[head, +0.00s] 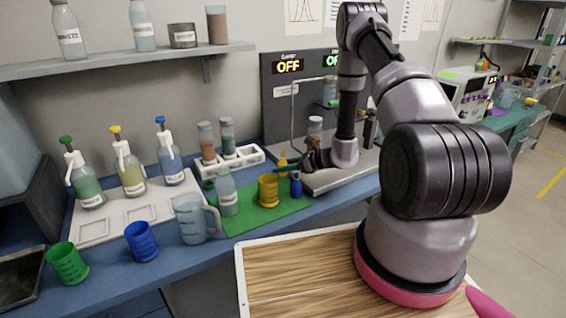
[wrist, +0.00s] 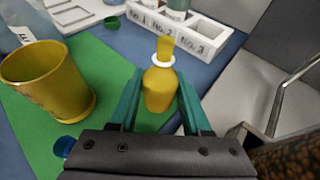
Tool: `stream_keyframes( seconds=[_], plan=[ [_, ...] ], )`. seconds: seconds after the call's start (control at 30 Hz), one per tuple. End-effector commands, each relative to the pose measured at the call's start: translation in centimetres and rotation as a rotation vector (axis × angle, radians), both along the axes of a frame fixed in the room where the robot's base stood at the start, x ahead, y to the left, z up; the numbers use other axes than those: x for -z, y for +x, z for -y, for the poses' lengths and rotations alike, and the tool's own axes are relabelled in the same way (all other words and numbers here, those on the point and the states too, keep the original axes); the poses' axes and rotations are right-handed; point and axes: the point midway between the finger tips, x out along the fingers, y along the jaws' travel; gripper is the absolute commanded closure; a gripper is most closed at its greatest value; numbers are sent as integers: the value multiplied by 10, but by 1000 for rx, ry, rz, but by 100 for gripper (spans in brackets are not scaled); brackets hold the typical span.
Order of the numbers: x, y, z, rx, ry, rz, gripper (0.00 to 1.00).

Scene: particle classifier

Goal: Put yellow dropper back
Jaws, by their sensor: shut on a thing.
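The yellow dropper (wrist: 160,88) is upright between the two teal fingers of my gripper (wrist: 158,76) in the wrist view. It has a white collar and a narrow yellow top. In the head view the dropper (head: 283,160) shows small at my gripper (head: 287,167), beside the yellow beaker. My gripper is shut on the dropper's body. The dropper's lower end is hard to make out, so I cannot tell whether it touches anything below.
A yellow beaker (head: 268,191) and a bottle (head: 227,194) stand on the green mat (head: 250,218). A white numbered rack (wrist: 208,35) holding bottles is behind. A jug (head: 192,222) is left of the mat. The grey machine (head: 330,180) is at the right.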

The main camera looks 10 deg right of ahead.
Motion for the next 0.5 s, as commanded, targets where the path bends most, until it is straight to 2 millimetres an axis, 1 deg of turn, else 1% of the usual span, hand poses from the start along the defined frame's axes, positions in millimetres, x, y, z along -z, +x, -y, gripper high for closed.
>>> stream_keyframes(
  seconds=[0.03, 0.1, 0.2, 0.3, 0.5],
  plan=[
    [8, -1, 0, 0, 1, -3, 100],
    [17, -1, 0, 1, 1, -4, 100],
    [28, 0, 0, 1, 0, -2, 100],
    [31, 0, 0, 0, 0, -1, 100],
    [31, 0, 0, 0, 1, -1, 100]
  ],
)
